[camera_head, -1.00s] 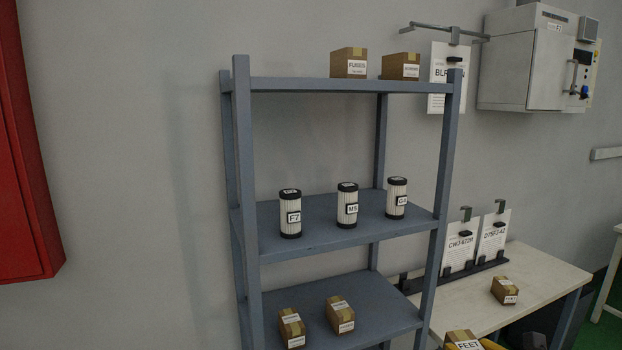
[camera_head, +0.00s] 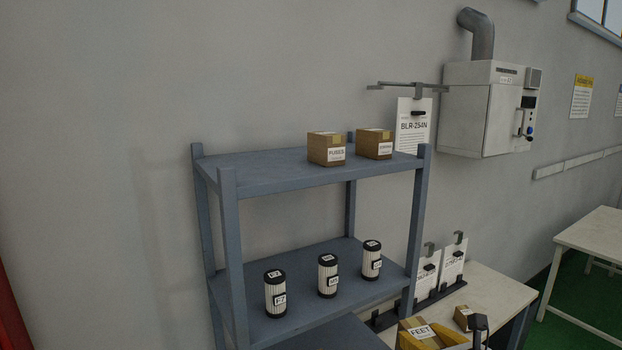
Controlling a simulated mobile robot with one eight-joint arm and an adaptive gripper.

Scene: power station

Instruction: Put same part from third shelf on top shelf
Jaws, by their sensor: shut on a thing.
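The blue-grey shelf rack (camera_head: 268,170) stands against the wall. Its top shelf holds a box marked FUSES (camera_head: 327,149) and a second brown box (camera_head: 374,144), with bare room to their left. A brown box marked FEET (camera_head: 418,331) is low at the picture's bottom, in front of the table. Yellow parts flank this box, and I take them for my gripper (camera_head: 440,336), shut on it. The gripper is largely cut off by the lower edge. The third shelf (camera_head: 325,335) shows only in part, and its boxes are out of view.
Three filters stand on the middle shelf: left (camera_head: 275,294), middle (camera_head: 328,276) and right (camera_head: 372,261). A table (camera_head: 500,297) to the right bears a small box (camera_head: 463,318) and upright cards. A hanging card (camera_head: 413,126) is behind the rack's right post.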

